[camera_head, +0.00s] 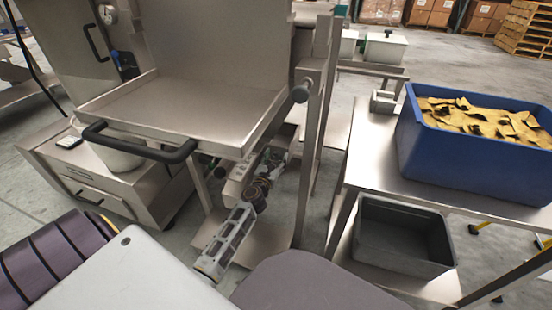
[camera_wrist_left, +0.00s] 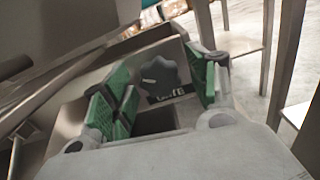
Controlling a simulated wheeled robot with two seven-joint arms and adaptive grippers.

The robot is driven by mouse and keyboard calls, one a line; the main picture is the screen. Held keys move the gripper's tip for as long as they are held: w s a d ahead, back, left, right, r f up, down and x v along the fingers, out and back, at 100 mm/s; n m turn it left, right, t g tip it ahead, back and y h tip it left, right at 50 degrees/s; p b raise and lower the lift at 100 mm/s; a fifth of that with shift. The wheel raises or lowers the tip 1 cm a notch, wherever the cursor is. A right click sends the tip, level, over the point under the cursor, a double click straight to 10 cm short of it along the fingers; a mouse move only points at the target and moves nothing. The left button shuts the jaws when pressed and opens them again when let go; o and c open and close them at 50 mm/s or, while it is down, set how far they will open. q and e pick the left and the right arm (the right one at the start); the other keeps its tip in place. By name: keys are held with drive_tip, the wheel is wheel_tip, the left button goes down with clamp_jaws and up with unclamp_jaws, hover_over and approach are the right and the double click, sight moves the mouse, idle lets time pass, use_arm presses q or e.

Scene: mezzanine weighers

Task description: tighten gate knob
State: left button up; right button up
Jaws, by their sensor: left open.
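In the left wrist view the gate knob (camera_wrist_left: 159,73) is a dark, lobed knob with a pale pointer mark, on a grey metal panel. A dark label (camera_wrist_left: 171,93) with partly readable white letters sits just below it. My left gripper (camera_wrist_left: 162,88) is open, its green-padded fingers on either side of the knob in the picture. I cannot tell whether they touch it. In the head view the left gripper (camera_head: 277,160) is small, low under the steel tray, beside a metal box. The knob cannot be made out there. My right gripper is not in view.
A blue bin (camera_head: 408,140) of yellowish pieces stands on a side table, with a grey bin (camera_head: 385,262) below.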

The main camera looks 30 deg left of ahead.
use_arm(q)
drive_tip(key=shift+w+a, duration=0.1)
drive_tip(key=shift+w, duration=0.3)
drive_tip(key=c, duration=1)
